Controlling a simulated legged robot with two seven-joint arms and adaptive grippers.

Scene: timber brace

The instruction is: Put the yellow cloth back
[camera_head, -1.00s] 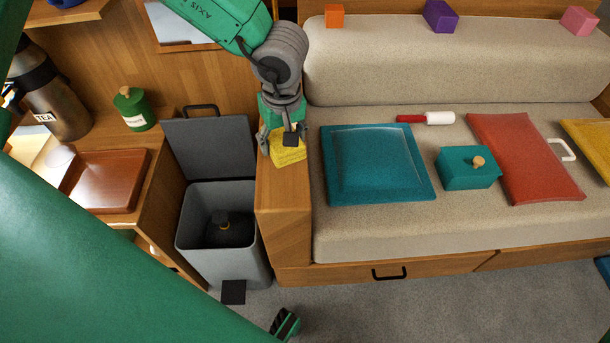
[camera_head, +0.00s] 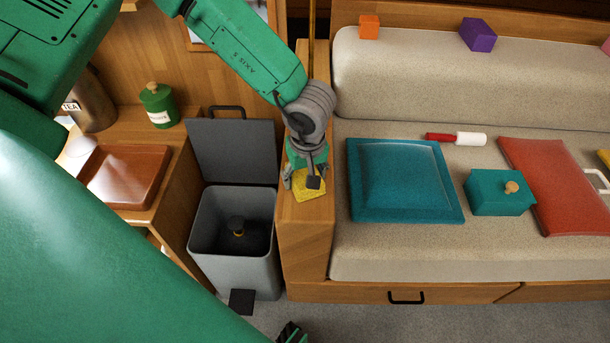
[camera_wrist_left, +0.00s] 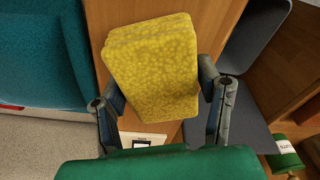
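The yellow cloth (camera_head: 311,196) is a folded pad on the wooden armrest (camera_head: 306,235) between the bin and the sofa. It also fills the middle of the left wrist view (camera_wrist_left: 152,70). My left gripper (camera_head: 308,180) is over the cloth and points down at it. In the wrist view its two fingers (camera_wrist_left: 162,88) are spread wide, one on each side of the cloth. They are close to its edges; whether they touch it is not clear. The gripper hides part of the cloth in the head view.
A grey bin (camera_head: 262,277) with its lid raised stands left of the armrest, a dark object inside. A teal cushion (camera_head: 405,180), teal box (camera_head: 497,197), red cushion (camera_head: 560,190) and lint roller (camera_head: 457,138) lie on the seat. A small white panel (camera_wrist_left: 142,140) shows beside the cloth.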

